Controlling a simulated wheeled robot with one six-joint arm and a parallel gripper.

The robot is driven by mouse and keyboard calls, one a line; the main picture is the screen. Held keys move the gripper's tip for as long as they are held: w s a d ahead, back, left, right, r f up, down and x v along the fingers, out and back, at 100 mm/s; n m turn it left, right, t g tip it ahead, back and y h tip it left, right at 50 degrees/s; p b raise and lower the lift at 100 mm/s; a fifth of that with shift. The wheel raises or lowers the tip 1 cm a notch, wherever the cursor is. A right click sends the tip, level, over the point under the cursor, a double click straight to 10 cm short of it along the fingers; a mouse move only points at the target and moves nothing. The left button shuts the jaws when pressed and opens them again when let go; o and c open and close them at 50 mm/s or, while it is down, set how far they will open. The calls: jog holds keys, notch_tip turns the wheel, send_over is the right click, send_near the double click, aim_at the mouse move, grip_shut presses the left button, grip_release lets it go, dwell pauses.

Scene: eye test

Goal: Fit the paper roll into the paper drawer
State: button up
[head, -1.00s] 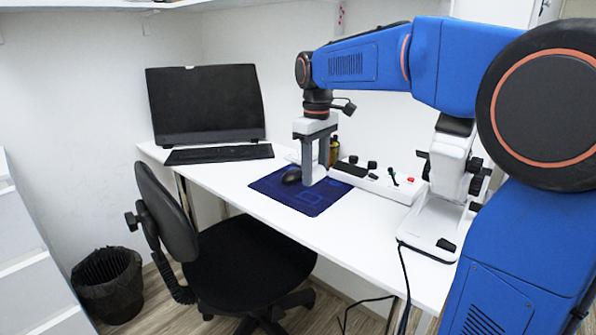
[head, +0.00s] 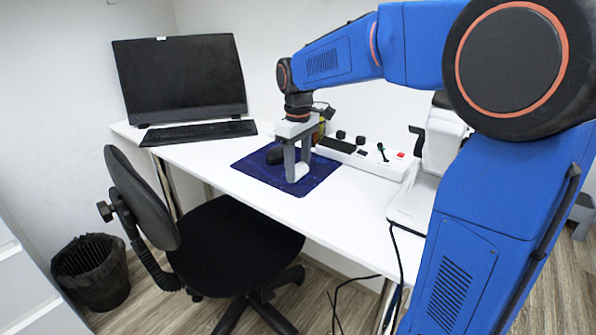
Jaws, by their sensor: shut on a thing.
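I see no paper roll and no paper drawer in the head view. My gripper (head: 297,172) points down over the dark blue mat (head: 318,178) on the white desk.
A monitor (head: 180,78) and keyboard (head: 200,132) stand at the desk's (head: 225,160) far left. A white control box (head: 372,162) with knobs and a white device (head: 420,195) stand to the right. A black chair (head: 235,245) and bin (head: 92,272) are in front.

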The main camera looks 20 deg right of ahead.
jog(key=shift+f, duration=0.65)
jog(key=o, duration=1.1)
jog(key=shift+f, duration=0.15)
